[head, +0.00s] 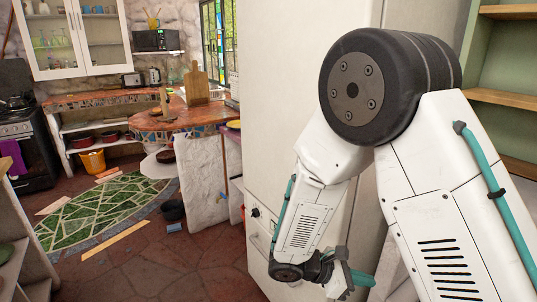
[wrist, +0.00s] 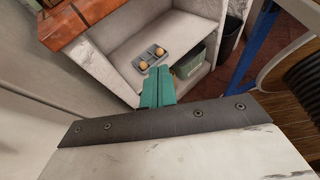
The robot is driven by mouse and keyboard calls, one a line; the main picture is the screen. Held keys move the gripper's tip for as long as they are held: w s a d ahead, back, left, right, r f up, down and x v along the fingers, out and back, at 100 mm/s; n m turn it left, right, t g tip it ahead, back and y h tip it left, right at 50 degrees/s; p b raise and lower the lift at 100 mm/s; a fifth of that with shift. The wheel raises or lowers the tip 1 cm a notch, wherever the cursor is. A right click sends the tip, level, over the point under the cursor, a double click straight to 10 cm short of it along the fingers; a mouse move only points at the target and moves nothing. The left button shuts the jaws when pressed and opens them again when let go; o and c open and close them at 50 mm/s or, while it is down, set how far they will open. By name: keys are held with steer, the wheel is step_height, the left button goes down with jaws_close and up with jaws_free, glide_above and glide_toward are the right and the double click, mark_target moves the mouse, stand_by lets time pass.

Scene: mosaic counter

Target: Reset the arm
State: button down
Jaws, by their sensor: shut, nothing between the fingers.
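My white arm fills the right of the head view, bent, with its forearm hanging down in front of a tall pale cabinet (head: 290,90). My gripper (head: 358,279) is at the lower end of the arm, low beside the cabinet, partly hidden by the wrist. In the wrist view the teal fingers of my gripper (wrist: 157,87) are together with nothing between them. They point toward a white shelf unit (wrist: 115,60) below a tiled counter edge.
In the wrist view, a grey tray (wrist: 152,58) with two round yellowish things and a grey-green bin (wrist: 187,67) sit on the shelves. In the head view, a mosaic counter (head: 195,117) bears a cutting board (head: 196,84). Open floor with a green rug (head: 105,210) lies left.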

steer(key=s+d+r+m+y, duration=0.1)
steer(key=s+r+m+y, duration=0.5)
steer(key=s+r+m, duration=0.2)
steer(key=s+d+r+m+t+y, duration=0.1)
steer(key=s+d+r+m+y, duration=0.1)
steer(key=s+r+m+y, duration=0.5)
steer(key=shift+s+d+r+m+y, duration=0.3)
steer(key=shift+s+r+m, duration=1)
steer(key=shift+s+r, duration=1.8)
